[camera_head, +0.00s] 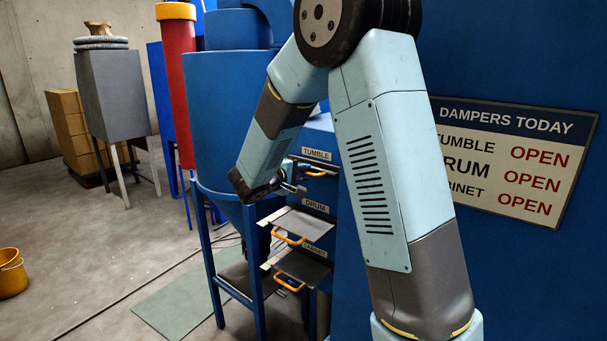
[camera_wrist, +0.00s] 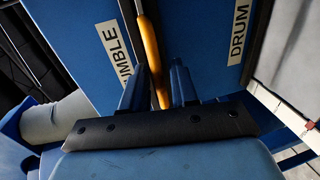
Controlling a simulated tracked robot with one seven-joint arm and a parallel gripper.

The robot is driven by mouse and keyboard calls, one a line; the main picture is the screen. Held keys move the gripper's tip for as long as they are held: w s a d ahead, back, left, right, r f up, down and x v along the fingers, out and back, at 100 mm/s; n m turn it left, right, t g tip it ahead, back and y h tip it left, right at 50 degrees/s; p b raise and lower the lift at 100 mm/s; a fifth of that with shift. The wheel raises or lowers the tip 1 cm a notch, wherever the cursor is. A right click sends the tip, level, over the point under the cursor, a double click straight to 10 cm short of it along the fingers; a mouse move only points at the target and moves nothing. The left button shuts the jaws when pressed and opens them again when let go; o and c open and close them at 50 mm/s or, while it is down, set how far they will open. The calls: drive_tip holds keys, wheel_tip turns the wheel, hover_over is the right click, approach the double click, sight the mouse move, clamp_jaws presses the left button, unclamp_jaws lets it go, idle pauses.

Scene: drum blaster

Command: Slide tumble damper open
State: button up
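The tumble damper's orange handle (camera_head: 316,174) sits just under the TUMBLE label (camera_head: 317,154), close to the blue housing, partly hidden by my wrist. In the wrist view the handle (camera_wrist: 151,50) runs between the two fingers of my gripper (camera_wrist: 159,72). The fingers are apart, with a small gap visible beside the handle. In the head view my gripper (camera_head: 290,188) is at the tumble slot's left end, small and partly hidden. The sign (camera_head: 515,160) reads OPEN for tumble, drum and cabinet.
Below, the drum damper plate (camera_head: 303,222) and cabinet damper plate (camera_head: 303,266) stick out, each with an orange handle. A blue cyclone hopper (camera_head: 232,125) on legs stands close left. A yellow bucket (camera_head: 11,273) is far left. Floor between is mostly clear.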

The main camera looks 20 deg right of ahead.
drive_tip(key=shift+w+d, duration=0.2)
drive_tip(key=shift+d, duration=0.15)
drive_tip(key=shift+f, duration=0.1)
clamp_jaws()
idle(0.3)
